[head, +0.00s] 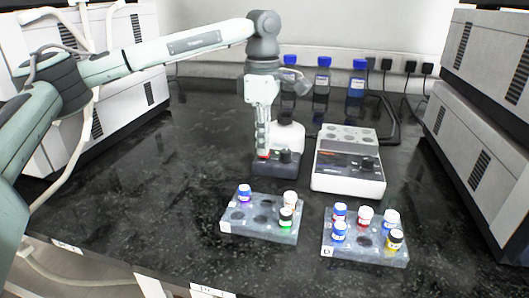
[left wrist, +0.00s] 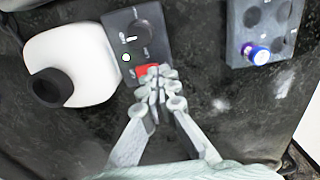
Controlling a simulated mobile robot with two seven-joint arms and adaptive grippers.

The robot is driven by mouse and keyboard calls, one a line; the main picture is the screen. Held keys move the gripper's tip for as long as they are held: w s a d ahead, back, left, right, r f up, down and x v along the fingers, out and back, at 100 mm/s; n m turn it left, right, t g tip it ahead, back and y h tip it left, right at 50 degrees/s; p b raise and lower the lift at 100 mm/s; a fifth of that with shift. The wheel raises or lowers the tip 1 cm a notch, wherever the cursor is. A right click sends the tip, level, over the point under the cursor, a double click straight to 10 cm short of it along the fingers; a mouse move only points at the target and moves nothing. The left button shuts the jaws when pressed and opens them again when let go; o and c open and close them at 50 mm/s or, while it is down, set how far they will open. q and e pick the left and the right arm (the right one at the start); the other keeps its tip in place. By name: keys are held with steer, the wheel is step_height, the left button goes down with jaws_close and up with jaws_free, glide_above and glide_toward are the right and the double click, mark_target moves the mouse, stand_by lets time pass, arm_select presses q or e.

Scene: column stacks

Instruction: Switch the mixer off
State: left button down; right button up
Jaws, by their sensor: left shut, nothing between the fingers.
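The mixer (head: 287,164) has a dark control base and a white body (left wrist: 85,62) with a dark cup on top. My left gripper (head: 262,153) points down over the switch end of the panel, shut and empty. In the left wrist view its fingertips (left wrist: 157,76) are at the red switch and partly cover it; I cannot tell whether they touch it. My right gripper is out of view.
A white device with a dark panel (head: 349,184) stands right of the mixer. Two grey vial racks (head: 258,232) (head: 364,254) with capped vials stand in front. Blue-capped bottles (head: 357,80) and cables are at the back. Large grey machines (head: 484,110) flank the black bench.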

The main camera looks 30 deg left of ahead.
arm_select(q)
steer(key=shift+f, duration=0.45)
steer(key=shift+r, duration=0.1)
steer(key=shift+r+p, duration=1.65)
steer(key=shift+r, duration=0.8)
